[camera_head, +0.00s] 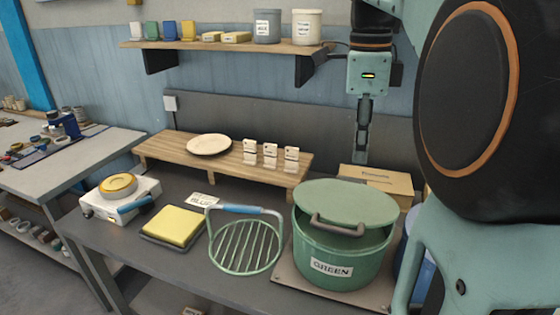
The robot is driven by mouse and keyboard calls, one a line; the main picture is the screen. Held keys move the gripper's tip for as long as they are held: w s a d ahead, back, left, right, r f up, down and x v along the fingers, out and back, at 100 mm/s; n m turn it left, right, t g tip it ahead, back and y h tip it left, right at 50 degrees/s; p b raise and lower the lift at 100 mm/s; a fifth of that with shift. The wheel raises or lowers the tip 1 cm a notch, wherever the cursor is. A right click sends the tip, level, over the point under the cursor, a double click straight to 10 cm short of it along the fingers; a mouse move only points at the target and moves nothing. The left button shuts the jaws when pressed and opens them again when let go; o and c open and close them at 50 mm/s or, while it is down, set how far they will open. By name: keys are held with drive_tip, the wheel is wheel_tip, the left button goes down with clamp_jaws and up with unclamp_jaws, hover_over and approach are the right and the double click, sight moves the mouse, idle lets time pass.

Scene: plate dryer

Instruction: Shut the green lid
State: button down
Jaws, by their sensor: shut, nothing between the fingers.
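A green pot (335,262) with a label reading GREEN stands at the right front of the dark table. Its green lid (346,201) lies tilted over it, raised from the rim, with a dark gap showing at the front right. A grey-brown handle (337,226) shows at the front, below the lid's edge. My gripper (361,158) points down, shut and empty, above and behind the lid, apart from it. The far contact between lid and pot is hidden.
A green wire rack (245,246) stands left of the pot. A yellow sponge (172,227) and a small device (118,197) sit farther left. A low wooden riser (165,153) and a cardboard box (376,181) are behind. A shelf (222,45) hangs above.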

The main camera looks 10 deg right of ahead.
drive_tip(key=a+y, duration=0.1)
drive_tip(key=a, duration=0.1)
approach(339, 228)
drive_tip(key=shift+m, duration=0.3)
wheel_tip(339, 228, down, 7)
drive_tip(key=shift+r, duration=0.1)
drive_tip(key=shift+b, duration=0.3)
wheel_tip(339, 228, down, 9)
drive_tip(key=s+a+b, duration=0.1)
drive_tip(key=s+b, duration=0.1)
drive_tip(key=b, duration=0.6)
drive_tip(key=shift+a+t+h, duration=0.15)
drive_tip(key=shift+t+h, duration=0.25)
drive_tip(key=shift+f, duration=0.25)
